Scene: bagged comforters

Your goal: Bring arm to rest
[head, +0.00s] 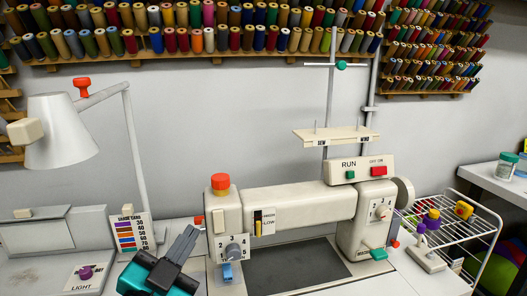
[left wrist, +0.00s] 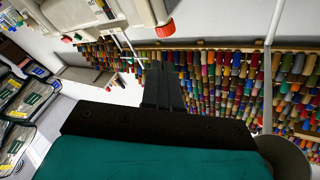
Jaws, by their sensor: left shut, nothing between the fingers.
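My left gripper (head: 180,246) shows in the head view at the lower left, a dark gripper on a teal wrist. It is in front of the sewing machine's (head: 290,205) left side, close to the shade card (head: 131,233) and the blue part (head: 227,272) under the left dial. Its fingers are together with nothing between them. In the left wrist view the shut fingers (left wrist: 162,88) point toward the wall of thread spools. My right gripper is in neither view.
A white lamp (head: 63,131) stands at the left, above a panel with a purple LIGHT knob (head: 85,272). A wire rack (head: 462,232) stands at the right. Racks of thread spools (head: 200,40) line the wall. Bagged items (left wrist: 20,100) show at the left wrist view's left edge.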

